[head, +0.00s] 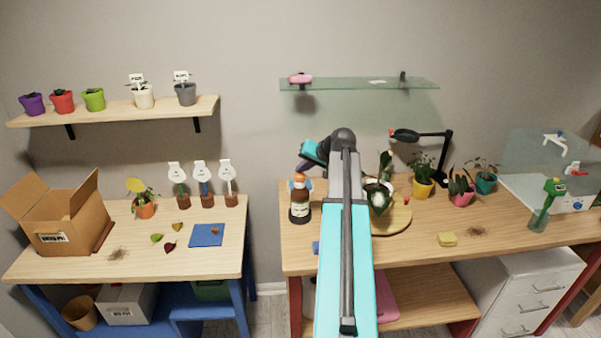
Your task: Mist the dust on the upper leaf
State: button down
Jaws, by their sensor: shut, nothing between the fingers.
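A plant with large dark leaves (380,197) stands in a pale pot on a round wooden board (404,222), partly hidden behind my arm. One leaf rises above the others; dust on it is too small to tell. A green-topped bottle (546,205) with a translucent green body, which looks like a sprayer, stands tilted in the picture at the right of the bench. My gripper (304,166) is small in view, shut and empty, above a brown bottle (299,203) with a white label and left of the plant. Whether it touches the bottle cannot be told.
A glass shelf (355,84) hangs above. The left bench holds an open cardboard box (62,222) and a blue mat (207,235). Bench front between sponge and green-topped bottle is mostly clear.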

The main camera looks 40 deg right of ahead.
aim_at(302, 175)
jog(key=shift+r, duration=0.35)
dwell(0.3)
jog(key=shift+r+p, duration=1.55)
jog(key=shift+r, duration=1.4)
jog(key=w+a+f+n+g+y, duration=0.1)
jog(key=w+a+f+n+g, duration=0.15)
jog(key=a+f, duration=0.8)
jog(key=w+a+f+n+g+y, duration=0.1)
jog(key=w+a+f, duration=0.2)
jog(key=a+f, duration=0.8)
jog(key=s+a+f+n+g, duration=0.2)
jog(key=s+a+f, duration=0.35)
jog(key=a, duration=0.55)
jog(key=s+a+f+n+g+h, duration=0.15)
jog(key=s+a+f, duration=0.35)
jog(key=a, duration=0.5)
jog(key=s+a+f+n+g, duration=0.2)
jog(key=s+a+f+n, duration=0.15)
jog(key=a+f, duration=0.55)
jog(key=s+a+f+g+b, duration=0.1)
jog(key=s+f+g+b, duration=0.5)
jog(key=s+f, duration=1.8)
jog(key=s+b, duration=0.1)
jog(key=b, duration=0.2)
jog(key=shift+s+a+f, duration=0.3)
jog(key=shift+s, duration=0.05)
